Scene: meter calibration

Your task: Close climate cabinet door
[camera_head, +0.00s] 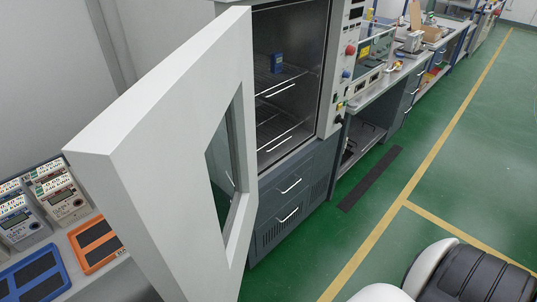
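The climate cabinet (303,130) stands at the upper middle with its interior exposed. Its thick white door (165,140) is swung wide open toward me and fills the left middle of the view. The door has a window (226,165) in it. Inside the cabinet are wire shelves, and a small blue device (277,62) stands on the upper one. Neither of my grippers shows. White and black rounded parts at the bottom right seem to be mine.
Several meters (58,190) and orange and blue trays (94,242) sit on a bench at the left. A workbench (385,85) with equipment runs along the right of the cabinet.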

